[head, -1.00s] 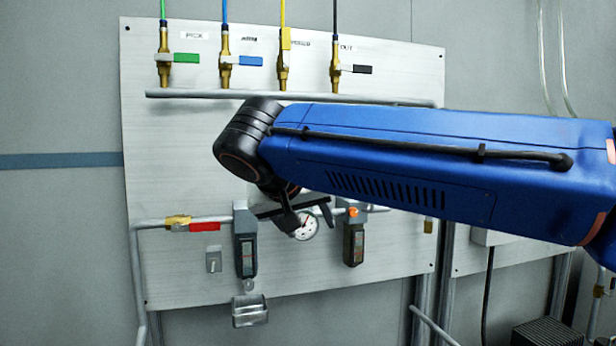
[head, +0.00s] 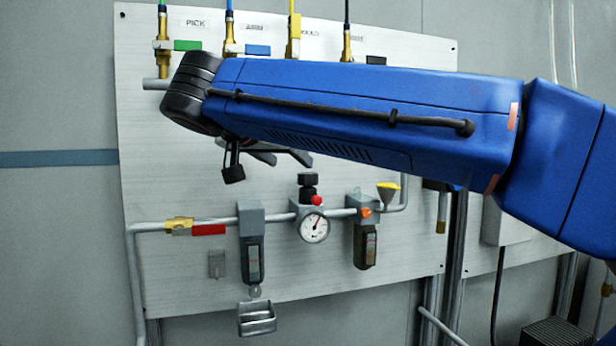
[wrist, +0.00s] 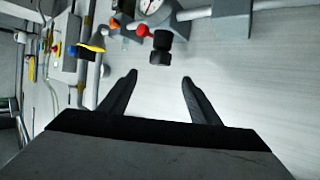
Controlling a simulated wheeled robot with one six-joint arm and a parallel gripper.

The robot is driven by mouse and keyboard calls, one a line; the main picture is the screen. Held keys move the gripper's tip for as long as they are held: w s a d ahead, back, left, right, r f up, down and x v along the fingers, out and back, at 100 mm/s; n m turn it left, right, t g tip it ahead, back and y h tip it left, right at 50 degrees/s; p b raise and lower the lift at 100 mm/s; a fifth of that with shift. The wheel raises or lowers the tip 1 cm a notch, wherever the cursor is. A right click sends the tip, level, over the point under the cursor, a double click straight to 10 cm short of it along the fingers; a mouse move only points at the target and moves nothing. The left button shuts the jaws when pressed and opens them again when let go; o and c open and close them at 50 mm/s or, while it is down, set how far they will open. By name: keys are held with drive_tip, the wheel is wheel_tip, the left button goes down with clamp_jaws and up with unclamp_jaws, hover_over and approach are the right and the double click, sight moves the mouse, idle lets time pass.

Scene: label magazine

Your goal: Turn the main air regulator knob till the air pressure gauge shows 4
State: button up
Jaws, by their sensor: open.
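The main air regulator knob (head: 308,188) is black and sits on top of a grey regulator body in the head view. It also shows in the wrist view (wrist: 161,48), just beyond my fingertips. The round white air pressure gauge (head: 314,228) is on the front of that body. Its needle points up and slightly right; the numbers are too small to read. My gripper (head: 268,166) is open and empty, above and left of the knob in the head view. In the wrist view, my gripper (wrist: 160,78) has its fingers apart, with only bare panel between them.
A red button (head: 316,200) sits beside the knob. A red-handled valve (head: 208,230) is on the pipe. Coloured valves line the panel's top.

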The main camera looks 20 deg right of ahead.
sight(306, 174)
drive_tip(key=x, duration=1.3)
drive_tip(key=shift+a+f, duration=0.1)
drive_tip(key=shift+s, duration=0.1)
drive_tip(key=c, duration=1.1)
